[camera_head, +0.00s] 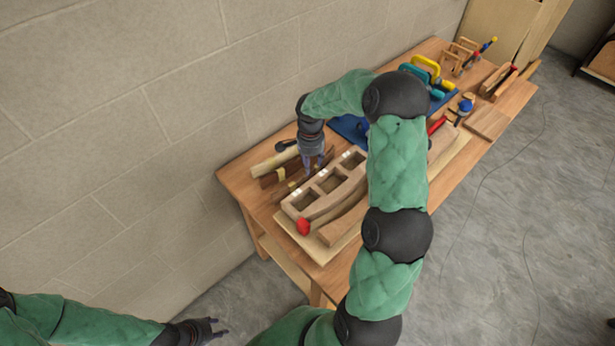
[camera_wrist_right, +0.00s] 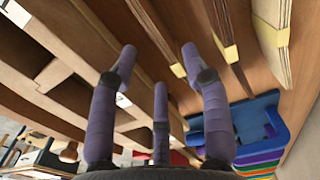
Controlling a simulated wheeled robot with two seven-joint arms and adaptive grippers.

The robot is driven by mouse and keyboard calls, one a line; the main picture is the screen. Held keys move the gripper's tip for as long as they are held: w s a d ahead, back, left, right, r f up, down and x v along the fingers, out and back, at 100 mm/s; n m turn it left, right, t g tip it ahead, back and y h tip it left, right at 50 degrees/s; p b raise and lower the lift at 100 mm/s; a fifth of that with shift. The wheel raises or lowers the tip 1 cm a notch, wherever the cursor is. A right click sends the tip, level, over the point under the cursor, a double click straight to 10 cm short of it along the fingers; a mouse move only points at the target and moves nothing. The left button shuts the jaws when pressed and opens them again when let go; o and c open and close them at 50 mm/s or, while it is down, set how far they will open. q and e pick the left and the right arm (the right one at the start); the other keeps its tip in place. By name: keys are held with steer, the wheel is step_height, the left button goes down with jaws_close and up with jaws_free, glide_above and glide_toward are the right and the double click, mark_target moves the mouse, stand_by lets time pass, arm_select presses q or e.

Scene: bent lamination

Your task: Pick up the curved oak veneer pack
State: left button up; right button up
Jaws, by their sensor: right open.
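Several veneer packs bound with yellow tape lie side by side near the wall end of the bench. A pale pack (camera_head: 272,162) (camera_wrist_right: 271,40) is nearest the wall, with darker brown packs (camera_wrist_right: 222,30) beside it. I cannot tell for sure which is the oak one. My right gripper (camera_head: 313,166) (camera_wrist_right: 160,66) points down with its fingers spread and empty, between the packs and the slotted wooden form. My left gripper (camera_head: 212,329) is low at the bottom left, its fingers apart and empty, away from the bench.
The slotted wooden form (camera_head: 327,187) with curved blocks and a red knob (camera_head: 303,226) sits on the workbench (camera_head: 234,184). Clamps (camera_head: 425,70) and a blue mat (camera_head: 348,127) lie farther back. My right arm hides the bench's middle. A block wall (camera_head: 140,90) borders it.

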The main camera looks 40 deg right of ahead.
steer(key=shift+a+f+b, duration=0.1)
steer(key=shift+f+b, duration=0.25)
steer(key=shift+f, duration=2.4)
jaws_close()
